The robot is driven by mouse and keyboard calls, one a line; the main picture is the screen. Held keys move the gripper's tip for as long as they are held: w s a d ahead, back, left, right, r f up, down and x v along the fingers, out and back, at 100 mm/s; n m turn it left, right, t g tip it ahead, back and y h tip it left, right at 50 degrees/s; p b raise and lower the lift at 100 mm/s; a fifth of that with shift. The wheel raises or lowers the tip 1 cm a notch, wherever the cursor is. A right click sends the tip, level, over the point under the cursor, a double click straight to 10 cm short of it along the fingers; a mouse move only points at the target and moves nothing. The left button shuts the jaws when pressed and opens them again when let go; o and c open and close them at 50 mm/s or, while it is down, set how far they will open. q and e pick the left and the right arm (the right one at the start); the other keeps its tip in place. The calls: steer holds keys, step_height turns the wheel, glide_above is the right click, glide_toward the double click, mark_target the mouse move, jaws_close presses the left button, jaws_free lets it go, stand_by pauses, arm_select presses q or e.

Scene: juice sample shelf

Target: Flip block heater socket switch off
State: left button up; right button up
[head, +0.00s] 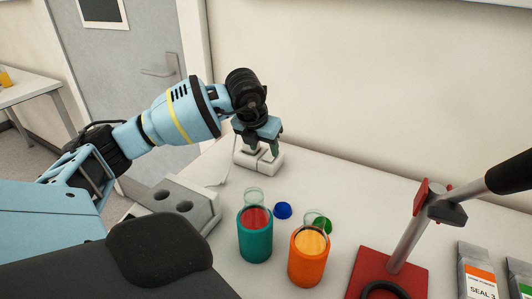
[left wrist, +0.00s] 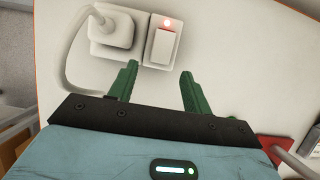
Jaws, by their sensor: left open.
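The white socket block (head: 246,160) sits on the table near the wall, partly hidden by my left gripper. In the left wrist view it holds a white plug (left wrist: 112,32) with a cord at the left and a white rocker switch (left wrist: 161,47) at the right. A small red light (left wrist: 168,23) glows beside the rocker. My left gripper (left wrist: 158,70) is open and empty, its green fingertips just short of the rocker, one on each side in the picture. It also shows over the socket in the head view (head: 263,146). I cannot tell if it touches. My right gripper is not in view.
Blue (head: 283,210) and green (head: 322,224) caps lie behind. A red-based lever stand (head: 388,275) is at right.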

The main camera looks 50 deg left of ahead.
mark_target(267, 158)
arm_select(q)
steer(key=x, duration=0.3)
steer(key=shift+w+f, duration=0.1)
steer(key=shift+f, duration=0.15)
steer(key=c, duration=1)
steer(key=shift+w+r+g+p, duration=0.25)
steer(key=shift+r+g+p, duration=0.2)
steer(key=shift+g+p, duration=0.2)
steer(key=shift+w+a+g+h+p, duration=0.15)
steer(key=shift+g+h+p, duration=0.15)
steer(key=shift+g+p, duration=0.1)
steer(key=shift+w+g, duration=0.1)
steer(key=shift+g, duration=0.35)
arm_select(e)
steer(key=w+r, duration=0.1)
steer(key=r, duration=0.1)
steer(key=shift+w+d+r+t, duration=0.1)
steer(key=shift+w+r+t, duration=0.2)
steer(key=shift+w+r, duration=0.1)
